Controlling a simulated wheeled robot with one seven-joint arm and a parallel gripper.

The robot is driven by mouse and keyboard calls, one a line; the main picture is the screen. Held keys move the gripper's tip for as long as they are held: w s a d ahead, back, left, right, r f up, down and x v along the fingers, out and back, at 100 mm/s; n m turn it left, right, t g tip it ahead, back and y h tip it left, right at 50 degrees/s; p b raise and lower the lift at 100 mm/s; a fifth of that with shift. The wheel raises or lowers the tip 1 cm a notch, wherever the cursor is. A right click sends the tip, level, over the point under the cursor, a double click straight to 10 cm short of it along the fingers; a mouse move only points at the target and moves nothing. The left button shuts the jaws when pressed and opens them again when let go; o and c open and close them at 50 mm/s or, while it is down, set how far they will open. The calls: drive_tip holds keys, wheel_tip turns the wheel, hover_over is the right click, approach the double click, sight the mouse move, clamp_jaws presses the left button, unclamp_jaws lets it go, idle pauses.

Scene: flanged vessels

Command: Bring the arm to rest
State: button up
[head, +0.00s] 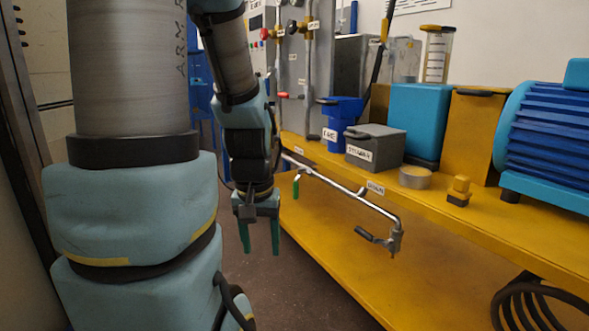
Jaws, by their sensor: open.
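My gripper (260,250) hangs in the middle of the head view, pointing down, with its two green fingers apart and nothing between them. It is over the dark floor, just left of the yellow bench (480,222). My arm comes down from the top of the picture, with a large grey and pale blue link filling the left side. This link hides part of the floor and wall behind it.
A metal pipe (345,188) with a black-handled valve (372,238) sticks out along the bench front, close right of my gripper. A grey box (375,147), a blue bin (342,120) and a blue motor (550,135) stand on the bench. A coiled hose (535,305) is at lower right.

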wheel_tip(320, 180, up, 29)
drive_tip(key=p, duration=2.6)
drive_tip(key=shift+f, duration=0.1)
drive_tip(key=shift+c, duration=0.3)
